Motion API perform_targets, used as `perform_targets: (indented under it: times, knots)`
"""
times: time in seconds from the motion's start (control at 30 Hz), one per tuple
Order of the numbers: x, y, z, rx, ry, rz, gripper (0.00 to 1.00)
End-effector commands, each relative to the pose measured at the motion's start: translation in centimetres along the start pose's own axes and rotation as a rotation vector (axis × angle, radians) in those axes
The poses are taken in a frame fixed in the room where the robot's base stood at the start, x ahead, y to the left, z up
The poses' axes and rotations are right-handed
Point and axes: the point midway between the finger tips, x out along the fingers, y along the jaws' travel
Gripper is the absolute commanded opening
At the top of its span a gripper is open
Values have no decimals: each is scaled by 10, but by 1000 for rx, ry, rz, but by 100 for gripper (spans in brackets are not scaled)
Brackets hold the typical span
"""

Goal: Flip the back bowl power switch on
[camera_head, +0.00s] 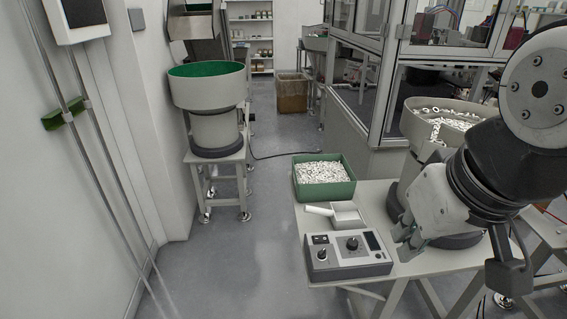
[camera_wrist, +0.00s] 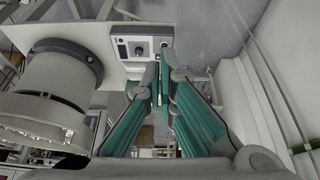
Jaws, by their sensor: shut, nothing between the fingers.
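A grey control box (camera_head: 345,268) sits at the front left corner of the near table. Whether the switch is on or off is too small to tell. The box also shows beyond my fingertips in the wrist view (camera_wrist: 124,49), partly hidden by them. My gripper (camera_wrist: 160,62) has teal finger pads, is shut and empty, and appears apart from the box. In the head view my arm covers much of the right side.
A green bin of white parts (camera_head: 324,190) and a white scoop (camera_head: 346,214) lie behind the box. A bowl feeder (camera_head: 415,125) stands right, partly behind my arm. Another bowl feeder with green lining (camera_head: 205,92) stands farther back left. The aisle floor (camera_head: 240,265) is clear.

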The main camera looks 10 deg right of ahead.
Motion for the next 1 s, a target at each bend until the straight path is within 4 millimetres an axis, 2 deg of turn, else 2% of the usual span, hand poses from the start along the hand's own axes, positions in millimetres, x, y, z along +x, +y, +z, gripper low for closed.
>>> perform_targets:
  times: [0.27, 0.47, 0.77, 1.0]
  knots:
    - [42, -3, -61, 9, -86, -23, 0]
    - [82, -4, -107, 15, -148, -43, 0]
    - [162, -5, -168, 27, -244, -72, 0]
    - [240, -4, -207, 39, -317, -95, 0]
